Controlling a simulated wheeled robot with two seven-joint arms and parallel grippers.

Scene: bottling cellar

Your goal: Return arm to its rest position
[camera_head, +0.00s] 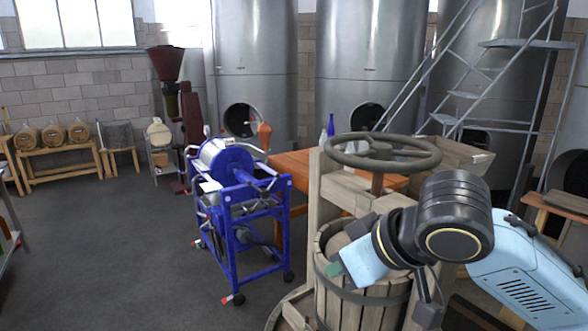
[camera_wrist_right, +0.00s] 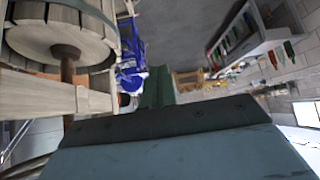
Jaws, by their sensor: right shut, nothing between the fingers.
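My right arm comes in from the right, light blue with a black wrist joint. My right gripper (camera_head: 336,271) is the small green tip at the end of the arm, in front of the wooden basket press (camera_head: 345,309). In the right wrist view the green fingers (camera_wrist_right: 157,88) are together and hold nothing. The press's slatted basket (camera_wrist_right: 66,32) shows to their left there. I cannot tell whether the gripper touches the press. My left gripper is out of view.
The press's handwheel (camera_head: 383,151) and wooden posts stand close behind my arm. A blue wheeled machine (camera_head: 240,195) stands left of the press. Steel tanks (camera_head: 257,70) and a metal staircase (camera_head: 470,95) are at the back. The floor (camera_head: 120,240) at left is clear.

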